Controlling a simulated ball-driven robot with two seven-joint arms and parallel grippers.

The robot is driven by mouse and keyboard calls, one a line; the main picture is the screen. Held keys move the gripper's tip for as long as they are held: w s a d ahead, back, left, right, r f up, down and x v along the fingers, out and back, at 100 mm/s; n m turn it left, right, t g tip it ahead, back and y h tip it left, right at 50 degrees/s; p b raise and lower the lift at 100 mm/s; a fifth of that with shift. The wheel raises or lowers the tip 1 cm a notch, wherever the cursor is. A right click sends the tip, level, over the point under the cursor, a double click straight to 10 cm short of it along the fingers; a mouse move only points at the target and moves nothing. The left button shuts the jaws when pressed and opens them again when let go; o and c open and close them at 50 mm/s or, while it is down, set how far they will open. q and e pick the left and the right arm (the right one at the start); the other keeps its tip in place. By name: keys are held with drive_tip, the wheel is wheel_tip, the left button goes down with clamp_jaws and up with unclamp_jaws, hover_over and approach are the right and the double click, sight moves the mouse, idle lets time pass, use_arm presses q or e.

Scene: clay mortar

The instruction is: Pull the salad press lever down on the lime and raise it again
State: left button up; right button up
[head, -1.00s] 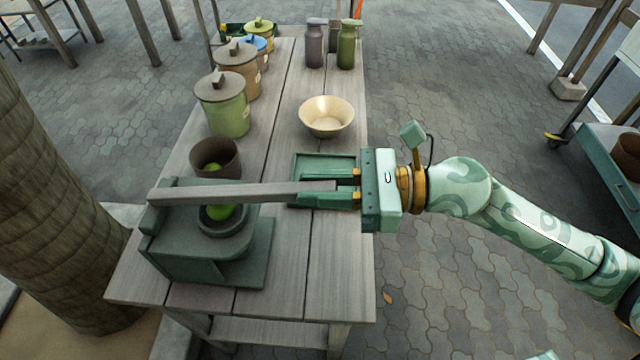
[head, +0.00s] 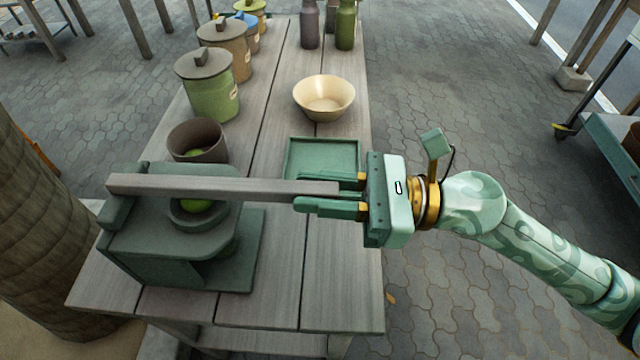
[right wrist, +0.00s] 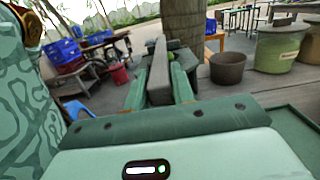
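The dark green salad press (head: 165,255) stands at the near left of the wooden table. Its long grey lever (head: 225,188) stretches to the right over the press cup (head: 183,219). A green lime (head: 196,206) shows partly in the cup, below the lever. My right gripper (head: 325,197) has its fingers on both sides of the lever's free end and appears shut on it. In the right wrist view the lever (right wrist: 159,75) runs between the two fingers (right wrist: 160,92), with no clear gap. My left gripper is not in view.
A brown pot (head: 186,133) with green fruit inside stands behind the press. A green tray (head: 322,158) lies just beyond my right gripper. A cream bowl (head: 323,97), a green lidded jar (head: 212,95) and bottles stand farther back. The table's near right part is clear.

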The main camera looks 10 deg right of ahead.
drive_tip(key=shift+o, duration=1.2)
drive_tip(key=shift+f, duration=0.1)
drive_tip(key=shift+d, duration=0.1)
drive_tip(key=shift+s+d, duration=0.1)
drive_tip(key=shift+d, duration=0.2)
drive_tip(key=v, duration=1.5)
drive_tip(key=shift+d+b, duration=0.25)
drive_tip(key=shift+b, duration=0.05)
drive_tip(key=shift+f, duration=0.1)
